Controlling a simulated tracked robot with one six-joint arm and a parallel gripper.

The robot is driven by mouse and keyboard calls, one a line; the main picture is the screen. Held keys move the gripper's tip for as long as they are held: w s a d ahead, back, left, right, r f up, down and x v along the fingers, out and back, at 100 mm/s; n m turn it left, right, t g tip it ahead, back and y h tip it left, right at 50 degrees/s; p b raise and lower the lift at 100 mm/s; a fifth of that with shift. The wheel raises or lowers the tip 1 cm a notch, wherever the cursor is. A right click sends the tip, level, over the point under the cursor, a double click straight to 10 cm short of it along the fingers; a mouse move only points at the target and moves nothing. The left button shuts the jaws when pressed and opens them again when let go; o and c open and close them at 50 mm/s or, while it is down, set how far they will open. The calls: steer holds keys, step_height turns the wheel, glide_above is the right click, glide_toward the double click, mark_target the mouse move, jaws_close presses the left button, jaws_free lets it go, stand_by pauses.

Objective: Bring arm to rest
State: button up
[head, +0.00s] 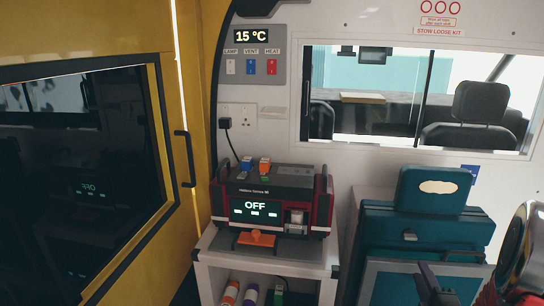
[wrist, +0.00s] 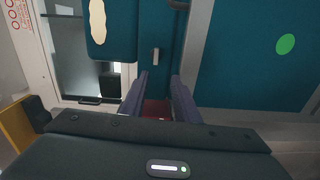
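My gripper (head: 455,275) is at the lower right of the head view, in front of the teal cases. In the wrist view my gripper (wrist: 159,80) shows two dark purple fingers spread apart, with a clear gap between them. Nothing is seen held in it. A dark red patch lies beyond the gap; I cannot tell what it is. Part of my arm (head: 515,245) shows at the right edge of the head view.
A device reading OFF (head: 255,207) stands on a white shelf unit (head: 212,262). Stacked teal cases (head: 385,228) are at right, under a window (head: 375,105). A dark-glazed yellow door (head: 170,245) is at left. A teal panel (wrist: 235,70) fills the wrist view's right.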

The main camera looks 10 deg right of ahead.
steer(key=s+d+f+m+g, duration=0.1)
steer(key=s+f+m+g, duration=0.1)
steer(key=f+m+g, duration=0.3)
steer(key=s+d+f+m+g, duration=0.1)
steer(key=s+f+m+g, duration=0.15)
steer(key=f, duration=0.35)
steer(key=s+a+m+g, duration=0.3)
steer(key=s+m+g, duration=0.1)
steer(key=s+m, duration=0.15)
steer(key=s+a+r+y, duration=0.2)
steer(key=s+a+r, duration=0.3)
steer(key=a+r, duration=0.6)
steer(key=s+a+r+m+y, duration=0.1)
steer(key=s+a+r, duration=0.4)
steer(key=a+r, duration=0.6)
steer(key=a+y, duration=0.1)
steer(key=a, duration=0.7)
steer(key=shift+r+y, duration=0.2)
steer(key=shift+y, duration=0.1)
